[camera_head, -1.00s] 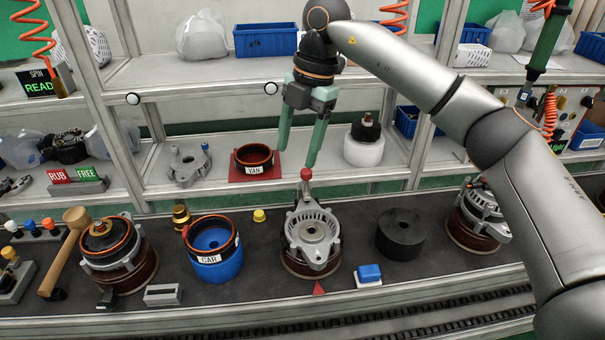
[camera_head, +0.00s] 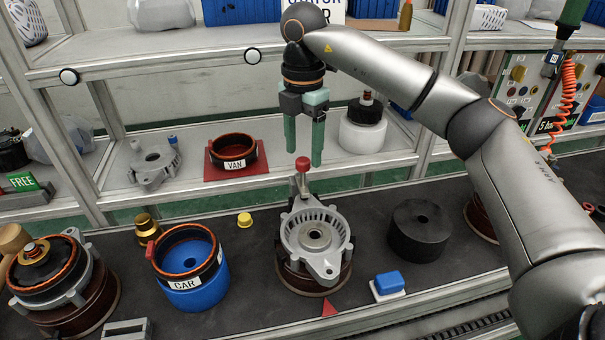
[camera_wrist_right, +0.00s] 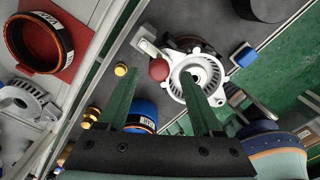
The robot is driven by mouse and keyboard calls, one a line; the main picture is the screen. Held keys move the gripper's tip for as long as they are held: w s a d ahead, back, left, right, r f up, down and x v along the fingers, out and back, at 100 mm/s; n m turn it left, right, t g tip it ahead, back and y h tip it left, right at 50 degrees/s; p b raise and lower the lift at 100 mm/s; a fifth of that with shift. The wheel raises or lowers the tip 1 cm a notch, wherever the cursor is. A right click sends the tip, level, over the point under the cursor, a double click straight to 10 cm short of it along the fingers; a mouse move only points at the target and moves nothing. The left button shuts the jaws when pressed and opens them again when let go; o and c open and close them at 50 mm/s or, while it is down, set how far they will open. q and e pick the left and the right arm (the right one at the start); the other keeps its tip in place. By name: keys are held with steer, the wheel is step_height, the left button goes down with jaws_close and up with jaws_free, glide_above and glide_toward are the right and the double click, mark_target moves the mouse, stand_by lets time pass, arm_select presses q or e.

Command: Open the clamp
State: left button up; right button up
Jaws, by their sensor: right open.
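The clamp has a lever with a red ball knob (camera_head: 302,163), standing upright behind a grey metal alternator housing (camera_head: 331,264) in the middle of the bench. My right gripper (camera_head: 304,156) points down with its two green fingers apart, and its tips are close to the red knob in the head view. In the right wrist view the red knob (camera_wrist_right: 159,69) shows between the open fingers (camera_wrist_right: 160,78), and the housing (camera_wrist_right: 190,92) lies just beyond. I cannot tell whether the fingers touch the knob. My left gripper is not in view.
A blue CAR ring holder (camera_head: 190,284) stands left of the housing, and a black cylinder (camera_head: 419,245) stands right. A blue block (camera_head: 389,281) is at the front right. Behind are a small yellow cap (camera_head: 244,220) and the shelf with a VAN ring (camera_head: 235,145).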

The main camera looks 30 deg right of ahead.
mark_target(303, 172)
step_height(303, 172, down, 6)
steer(key=shift+f, duration=0.2)
jaws_close()
stand_by(0.6)
